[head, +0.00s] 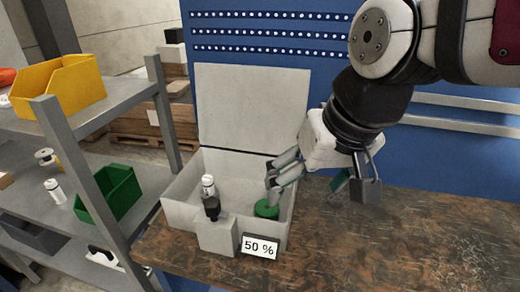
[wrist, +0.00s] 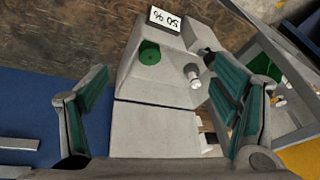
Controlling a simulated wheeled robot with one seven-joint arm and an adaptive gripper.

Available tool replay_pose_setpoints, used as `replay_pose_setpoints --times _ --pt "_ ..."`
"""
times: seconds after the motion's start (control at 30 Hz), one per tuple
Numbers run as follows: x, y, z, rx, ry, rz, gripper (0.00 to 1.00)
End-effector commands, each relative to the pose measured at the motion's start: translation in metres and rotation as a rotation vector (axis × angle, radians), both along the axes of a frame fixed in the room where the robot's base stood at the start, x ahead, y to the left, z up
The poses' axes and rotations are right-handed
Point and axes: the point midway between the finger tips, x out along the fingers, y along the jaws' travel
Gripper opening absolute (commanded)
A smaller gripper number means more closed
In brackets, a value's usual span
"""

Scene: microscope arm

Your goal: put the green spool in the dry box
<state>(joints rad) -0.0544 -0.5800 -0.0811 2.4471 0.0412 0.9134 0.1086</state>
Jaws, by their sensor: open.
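The dry box (head: 180,212) is a pale grey open box on the brown worktop, its lid (head: 252,105) raised at the back. The green spool (head: 267,209) lies inside it, toward the front right corner. In the wrist view the spool (wrist: 150,52) shows as a green disc within the box (wrist: 128,78), beyond my fingertips. My gripper (head: 318,186) is open and empty, above the right side of the box. In the wrist view its teal-padded fingers (wrist: 158,88) are spread wide, with nothing between them. The spool appears apart from both fingers.
A white bottle (head: 208,187) stands inside the box at left. A "50 %" label (head: 260,247) and a grey block (head: 217,235) with a dark top are at its front. Left shelves hold a yellow bin (head: 58,84) and green bin (head: 108,192). The worktop (head: 420,245) at right is clear.

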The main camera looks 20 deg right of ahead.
Motion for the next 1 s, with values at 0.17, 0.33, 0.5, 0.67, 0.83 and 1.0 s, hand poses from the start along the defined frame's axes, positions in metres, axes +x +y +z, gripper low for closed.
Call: replay_pose_setpoints --times 0.17,0.33,0.5,0.67,0.83,1.0 --pt "-0.027 -0.003 0.002 -0.095 -0.059 0.088 0.81" --pt "-0.036 -0.004 0.002 -0.135 -0.078 0.121 0.81" --pt "-0.036 -0.004 0.001 -0.139 -0.078 0.125 0.81" --pt "-0.036 -0.004 0.002 -0.138 -0.078 0.124 0.81" --pt "-0.036 -0.004 0.002 -0.137 -0.078 0.123 0.81" --pt "-0.036 -0.004 0.002 -0.136 -0.078 0.124 0.81"
